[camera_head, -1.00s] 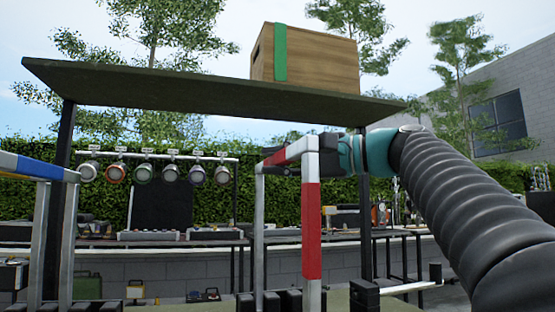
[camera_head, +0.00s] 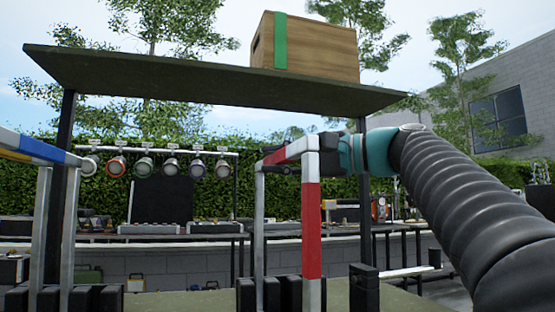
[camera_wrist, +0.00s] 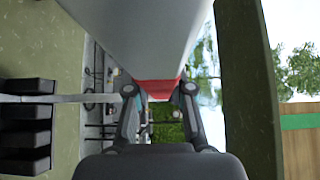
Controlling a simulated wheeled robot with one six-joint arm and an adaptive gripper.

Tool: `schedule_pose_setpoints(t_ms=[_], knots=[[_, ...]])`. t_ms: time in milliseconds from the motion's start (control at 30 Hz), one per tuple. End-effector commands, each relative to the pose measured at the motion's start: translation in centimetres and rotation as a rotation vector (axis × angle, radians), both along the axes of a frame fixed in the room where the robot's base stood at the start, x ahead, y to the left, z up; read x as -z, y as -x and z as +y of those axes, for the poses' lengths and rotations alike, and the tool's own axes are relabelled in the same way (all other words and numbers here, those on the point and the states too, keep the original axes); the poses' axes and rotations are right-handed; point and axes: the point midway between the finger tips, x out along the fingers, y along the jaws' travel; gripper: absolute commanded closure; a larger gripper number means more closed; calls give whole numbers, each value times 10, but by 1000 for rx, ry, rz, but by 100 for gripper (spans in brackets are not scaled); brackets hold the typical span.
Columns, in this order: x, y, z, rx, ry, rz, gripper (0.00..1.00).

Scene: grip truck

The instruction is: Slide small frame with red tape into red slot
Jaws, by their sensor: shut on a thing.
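The small frame with red tape (camera_head: 311,225) is an upright grey metal frame with red bands on its near leg and top bar. My gripper (camera_head: 322,148) is shut on its top bar at the right, partly hidden behind it. In the wrist view, the fingertips of my gripper (camera_wrist: 159,90) close on a red-taped part of the frame (camera_wrist: 145,35). In the head view, the lower legs overlap black slot blocks (camera_head: 245,296); I cannot tell whether they are inside a slot. No red mark shows on any slot.
A frame with blue and yellow tape (camera_head: 38,151) stands at the left among black blocks (camera_head: 88,299). A shelf (camera_head: 200,86) overhead carries a wooden box with a green stripe (camera_head: 325,48). A post (camera_head: 365,225) stands right of the held frame.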

Motion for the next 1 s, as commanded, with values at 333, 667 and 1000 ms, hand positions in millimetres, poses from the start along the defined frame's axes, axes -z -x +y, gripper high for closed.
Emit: schedule_pose_setpoints(t_ms=[333,667,1000], knots=[[2,1,0,0,-1,-1,100],[3,0,0,0,-1,-1,49],[4,2,-5,1,1,1,49]])
